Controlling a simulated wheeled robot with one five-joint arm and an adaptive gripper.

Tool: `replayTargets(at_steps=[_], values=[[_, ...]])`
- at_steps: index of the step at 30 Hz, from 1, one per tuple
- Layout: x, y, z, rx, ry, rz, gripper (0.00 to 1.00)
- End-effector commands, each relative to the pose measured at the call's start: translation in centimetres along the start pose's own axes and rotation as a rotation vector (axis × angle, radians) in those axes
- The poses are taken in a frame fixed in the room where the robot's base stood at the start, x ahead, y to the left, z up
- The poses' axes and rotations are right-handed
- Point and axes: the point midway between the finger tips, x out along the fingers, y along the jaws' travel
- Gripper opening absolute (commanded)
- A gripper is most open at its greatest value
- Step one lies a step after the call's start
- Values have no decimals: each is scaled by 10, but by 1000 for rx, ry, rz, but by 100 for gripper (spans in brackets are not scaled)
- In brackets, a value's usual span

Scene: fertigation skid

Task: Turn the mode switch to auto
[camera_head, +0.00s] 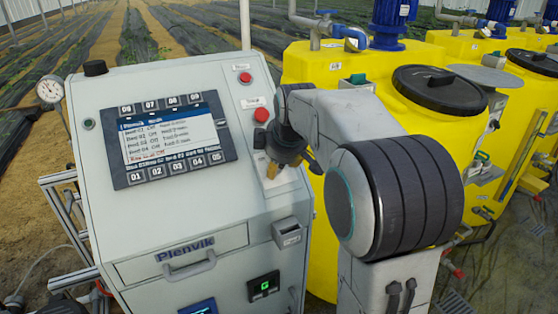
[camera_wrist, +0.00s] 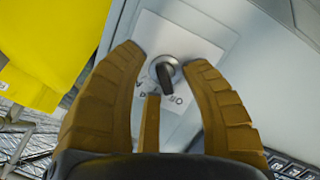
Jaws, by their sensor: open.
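The mode switch (camera_wrist: 166,74) is a small dark knob in a round metal collar on a pale label plate (camera_wrist: 185,42). In the wrist view it sits between the tips of my gripper (camera_wrist: 165,58), whose two tan fingers are spread, with clear gaps on both sides. The knob's dark handle points roughly down in that view, slightly tilted. The plate's letters are partly hidden by a finger part and I cannot read which position is auto. In the head view my gripper (camera_head: 288,166) is at the cabinet's right side and hides the switch.
The grey cabinet (camera_head: 200,220) carries a screen (camera_head: 172,138) with buttons, two red buttons (camera_head: 261,115) (camera_head: 245,77) above my gripper, and a drawer handle (camera_head: 189,268). Yellow tanks (camera_head: 330,70) stand close on the right. A gauge (camera_head: 51,89) is at the left.

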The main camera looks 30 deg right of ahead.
Motion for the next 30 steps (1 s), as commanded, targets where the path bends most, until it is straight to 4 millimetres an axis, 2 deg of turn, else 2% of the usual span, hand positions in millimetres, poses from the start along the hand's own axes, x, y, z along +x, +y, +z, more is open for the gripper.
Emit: replayTargets(at_steps=[10,24,30], values=[[2,0,0,0,0,-1,42],[1,0,0,0,0,-1,0],[1,0,0,0,0,0,0]])
